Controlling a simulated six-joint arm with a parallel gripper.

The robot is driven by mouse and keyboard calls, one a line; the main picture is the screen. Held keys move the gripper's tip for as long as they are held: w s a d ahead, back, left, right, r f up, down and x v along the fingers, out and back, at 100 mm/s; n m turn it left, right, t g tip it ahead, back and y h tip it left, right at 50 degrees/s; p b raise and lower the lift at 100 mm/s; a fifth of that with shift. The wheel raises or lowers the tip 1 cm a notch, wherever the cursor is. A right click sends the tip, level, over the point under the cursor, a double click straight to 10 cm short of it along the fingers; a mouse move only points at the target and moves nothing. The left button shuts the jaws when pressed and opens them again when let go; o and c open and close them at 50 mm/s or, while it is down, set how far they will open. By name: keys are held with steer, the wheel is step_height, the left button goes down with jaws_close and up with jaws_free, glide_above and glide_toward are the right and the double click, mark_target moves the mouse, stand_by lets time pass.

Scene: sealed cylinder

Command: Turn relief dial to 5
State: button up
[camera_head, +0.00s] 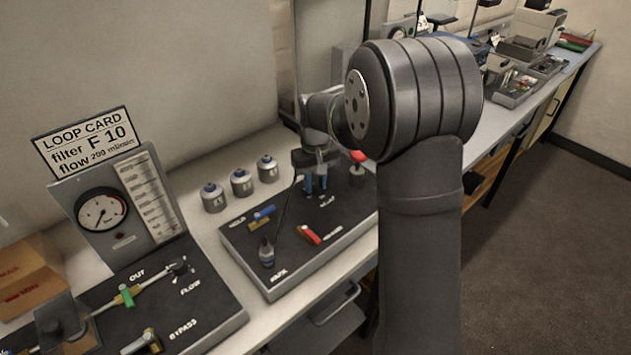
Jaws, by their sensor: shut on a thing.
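My gripper (316,186) reaches down to the back part of a dark panel (285,262) with a grey rim. Its blue fingertips are close together at the panel surface, shut on a small part that I take to be the relief dial. The dial itself is hidden by the fingers, and its number scale cannot be read. A small white label (327,200) lies just in front of the fingers, too small to read surely. A red-topped part (358,157) stands just right of the gripper.
The panel also carries a blue-handled valve (263,212), a red-handled valve (308,235) and a grey upright fitting (266,252). Three canisters (241,183) stand behind it. At left are a gauge (100,212), a loop card (90,140) and a green-handled valve (127,294).

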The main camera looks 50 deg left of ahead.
mark_target(316, 185)
steer(key=n, duration=0.4)
steer(key=shift+n, duration=1.9)
steer(key=shift+r+n, duration=0.1)
steer(key=shift+n, duration=0.2)
steer(key=o, duration=1)
step_height(316, 185, up, 17)
steer(key=shift+r, duration=0.2)
steer(key=shift+f, duration=0.15)
